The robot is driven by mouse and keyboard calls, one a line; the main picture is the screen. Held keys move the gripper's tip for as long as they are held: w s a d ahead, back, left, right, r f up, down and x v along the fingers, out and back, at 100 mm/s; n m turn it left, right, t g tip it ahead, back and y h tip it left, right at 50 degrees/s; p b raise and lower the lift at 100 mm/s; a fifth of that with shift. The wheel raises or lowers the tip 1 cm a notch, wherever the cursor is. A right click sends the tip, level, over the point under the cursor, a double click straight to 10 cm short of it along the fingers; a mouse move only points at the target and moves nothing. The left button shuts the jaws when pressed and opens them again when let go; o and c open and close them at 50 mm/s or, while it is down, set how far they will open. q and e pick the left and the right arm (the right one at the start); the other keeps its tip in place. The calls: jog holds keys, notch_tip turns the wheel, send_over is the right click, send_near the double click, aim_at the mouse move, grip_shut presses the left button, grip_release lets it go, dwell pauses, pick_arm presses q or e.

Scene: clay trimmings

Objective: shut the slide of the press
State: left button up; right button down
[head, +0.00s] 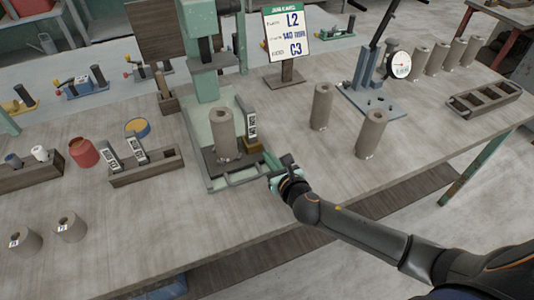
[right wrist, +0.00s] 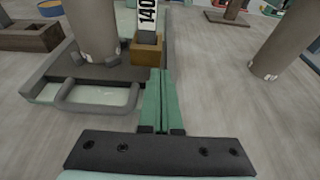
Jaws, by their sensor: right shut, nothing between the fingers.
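The green press (head: 201,84) stands mid-table, with its base (head: 197,142) reaching toward me. Its dark slide (head: 212,166) sits out at the front of the base, its bar handle (head: 232,182) facing me. The slide and the handle (right wrist: 95,108) also show in the right wrist view. A grey-brown clay cylinder (head: 223,135) stands upright on the slide, beside a 140 gauge block (head: 251,124) in a brass-coloured holder (head: 252,146). My right gripper (head: 268,160) is shut and empty, just right of the slide and handle; its green fingers (right wrist: 158,84) point forward past the slide's right side. My left gripper is out of view.
Two clay cylinders (head: 321,107) (head: 371,134) stand right of the press. A dial gauge stand (head: 371,92) is behind them. A sign (head: 286,35) reads L2, 140, C3. A wooden rack (head: 152,175) with gauge blocks stands left.

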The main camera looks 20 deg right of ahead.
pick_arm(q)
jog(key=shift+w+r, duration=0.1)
pick_arm(e)
jog(key=shift+w, duration=1)
